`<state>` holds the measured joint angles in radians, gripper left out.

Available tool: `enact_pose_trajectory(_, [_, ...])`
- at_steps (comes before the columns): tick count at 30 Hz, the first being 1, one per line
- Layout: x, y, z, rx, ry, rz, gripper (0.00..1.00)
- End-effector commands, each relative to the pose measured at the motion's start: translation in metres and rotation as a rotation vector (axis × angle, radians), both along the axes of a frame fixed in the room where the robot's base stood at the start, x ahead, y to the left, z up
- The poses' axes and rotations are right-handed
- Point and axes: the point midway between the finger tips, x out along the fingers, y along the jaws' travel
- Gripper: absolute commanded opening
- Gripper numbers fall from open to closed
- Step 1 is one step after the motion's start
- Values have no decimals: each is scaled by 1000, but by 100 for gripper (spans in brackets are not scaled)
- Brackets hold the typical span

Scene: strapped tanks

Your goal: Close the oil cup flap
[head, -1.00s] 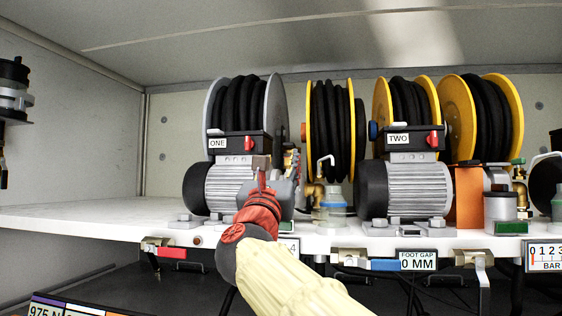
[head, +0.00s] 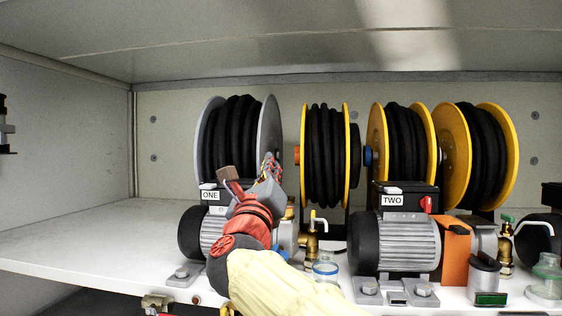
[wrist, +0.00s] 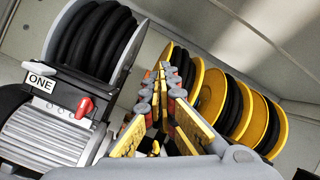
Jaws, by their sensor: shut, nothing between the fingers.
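My gripper (head: 270,168) is shut and empty, raised in front of the grey-flanged reel above motor ONE. In the wrist view its yellow fingers (wrist: 168,75) run close together and point up toward the reels. A small clear cup with a blue ring (head: 325,270) stands on the shelf between the two motors, lower and to the right of my gripper. A second clear cup with a greenish top (head: 547,275) stands at the far right. I cannot tell which is the oil cup, and no flap is clear on either. Neither cup is recognisable in the wrist view.
Motor ONE (wrist: 45,135) is partly hidden behind my arm in the head view. Motor TWO (head: 395,243) stands right of the nearer cup. A brass tap (head: 311,240) is behind that cup. Yellow reels (head: 480,155) line the back. The white shelf (head: 90,235) is clear at left.

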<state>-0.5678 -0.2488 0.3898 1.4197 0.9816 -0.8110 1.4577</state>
Motion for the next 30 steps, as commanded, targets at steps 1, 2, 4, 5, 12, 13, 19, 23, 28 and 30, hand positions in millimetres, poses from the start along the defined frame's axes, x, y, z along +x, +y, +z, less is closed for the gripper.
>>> enact_pose_trajectory(1, [0,0,14,-92,28,-40,0])
enact_pose_trajectory(2, [0,-1,15,-155,45,-69,0])
enact_pose_trajectory(4, [-1,-1,16,-318,87,-138,0])
enact_pose_trajectory(5, [-1,-2,15,-391,106,-168,0])
enact_pose_trajectory(12, [-4,-7,-2,-968,238,-394,0])
enact_pose_trajectory(13, [-5,-8,-6,-1040,253,-421,0])
enact_pose_trajectory(19, [-7,-13,-36,-1509,344,-588,0])
enact_pose_trajectory(23, [-8,-16,-52,-1801,393,-690,0])
enact_pose_trajectory(28, [-9,-19,-58,-2128,438,-811,0])
enact_pose_trajectory(30, [-10,-20,-57,-2228,451,-853,0])
